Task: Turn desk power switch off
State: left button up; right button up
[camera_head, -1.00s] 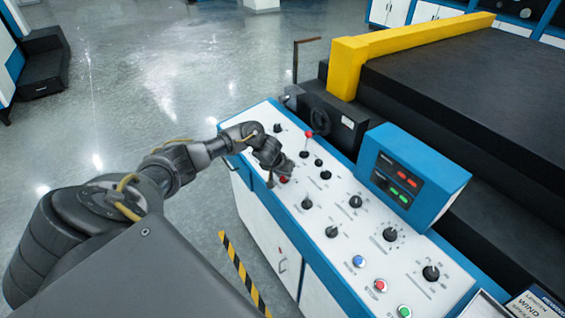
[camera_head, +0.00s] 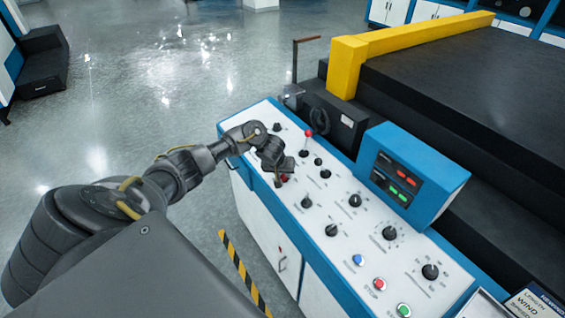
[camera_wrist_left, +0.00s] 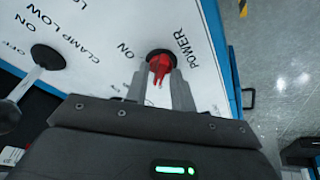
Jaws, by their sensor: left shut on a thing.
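The red power switch (camera_wrist_left: 160,66) sits in a black round base on the white panel, beside the printed words POWER and ON. In the left wrist view my left gripper (camera_wrist_left: 160,86) has one finger on each side of the red knob and is shut on it. In the head view the gripper (camera_head: 280,183) reaches down onto the desk panel (camera_head: 270,149) from the left. Only a little of the red switch (camera_head: 286,178) shows there, the rest hidden by the gripper. My right gripper is not in view.
Black knobs (camera_head: 306,202) and a red-tipped lever (camera_head: 309,133) stand close by on the panel. A blue display box (camera_head: 415,180) rises at the back. Blue, red (camera_head: 380,284) and green buttons lie towards the near end. Open floor lies to the left.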

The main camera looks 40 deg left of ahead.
pick_arm(q)
jog(key=o, duration=0.7)
jog(key=shift+c, duration=0.2)
jog(key=a+v, duration=0.1)
jog(key=v, duration=0.9)
jog(key=shift+s+d+r, duration=0.2)
jog(key=shift+d+r, duration=0.15)
jog(key=shift+d, duration=0.1)
